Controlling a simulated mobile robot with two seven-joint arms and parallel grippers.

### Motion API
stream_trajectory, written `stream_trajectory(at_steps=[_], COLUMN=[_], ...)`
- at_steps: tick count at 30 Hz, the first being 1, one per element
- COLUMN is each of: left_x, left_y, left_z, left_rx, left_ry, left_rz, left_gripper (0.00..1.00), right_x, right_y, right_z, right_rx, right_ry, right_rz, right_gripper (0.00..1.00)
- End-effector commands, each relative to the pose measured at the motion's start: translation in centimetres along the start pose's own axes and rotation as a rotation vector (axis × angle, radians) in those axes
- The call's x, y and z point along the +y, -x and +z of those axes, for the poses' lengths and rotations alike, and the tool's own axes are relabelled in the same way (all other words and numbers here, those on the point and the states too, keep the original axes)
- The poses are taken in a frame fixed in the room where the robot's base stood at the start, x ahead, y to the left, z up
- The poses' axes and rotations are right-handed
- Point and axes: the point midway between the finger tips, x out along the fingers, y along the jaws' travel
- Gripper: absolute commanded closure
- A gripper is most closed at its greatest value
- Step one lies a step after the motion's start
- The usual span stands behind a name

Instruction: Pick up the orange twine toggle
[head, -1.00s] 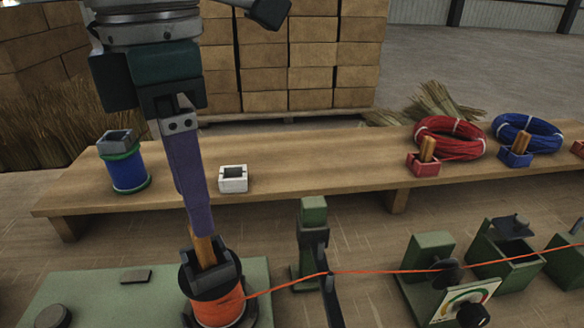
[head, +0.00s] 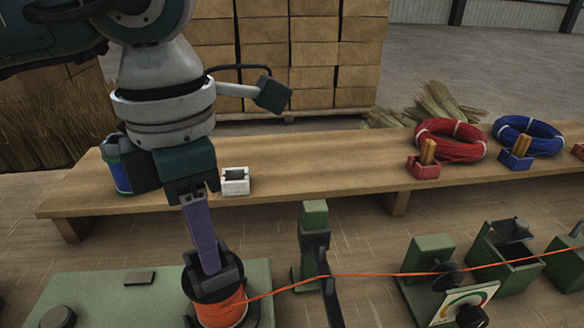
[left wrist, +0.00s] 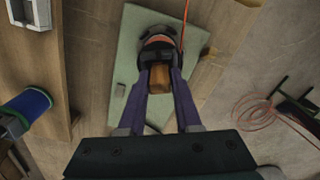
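The orange twine toggle (left wrist: 160,78) is a wooden peg standing in the dark holder on top of the orange twine spool (head: 222,310). In the left wrist view it lies between my two purple fingers. In the head view the near finger hides it. My left gripper (head: 210,265) points down over the spool, with its fingertips at the holder. It also shows in the left wrist view (left wrist: 162,82), fingers apart on either side of the toggle. I cannot make out firm contact. My right gripper is not in view.
Orange twine (head: 390,274) runs right from the spool past a green post (head: 313,215) to a dial unit (head: 465,303). A bench (head: 310,165) behind holds a white socket (head: 235,182), a blue spool (head: 121,178), and red (head: 449,140) and blue coils (head: 528,138).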

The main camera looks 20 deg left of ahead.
Motion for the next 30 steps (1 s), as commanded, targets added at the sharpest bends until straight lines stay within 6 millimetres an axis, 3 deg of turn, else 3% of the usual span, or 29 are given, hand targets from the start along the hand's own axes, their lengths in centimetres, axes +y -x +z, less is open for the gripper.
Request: stream_trajectory(at_steps=[1, 8, 23, 30], left_x=[0.0, 0.0, 0.1, 1.2], left_y=[0.0, 0.0, 0.3, 3.5], left_z=[0.0, 0.0, 0.0, 0.1], left_rx=[0.000, 0.000, -0.001, -0.002], left_ry=[0.000, 0.000, 0.001, 0.005], left_rz=[0.000, 0.000, 0.000, 0.001], left_gripper=[0.74, 1.00, 1.00, 1.00], right_x=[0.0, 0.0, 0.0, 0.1], right_y=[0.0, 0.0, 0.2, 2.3], right_z=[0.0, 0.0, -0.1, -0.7], right_rx=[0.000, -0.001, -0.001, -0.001], right_ry=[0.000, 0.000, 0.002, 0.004], right_rz=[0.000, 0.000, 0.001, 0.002], right_gripper=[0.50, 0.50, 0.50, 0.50])
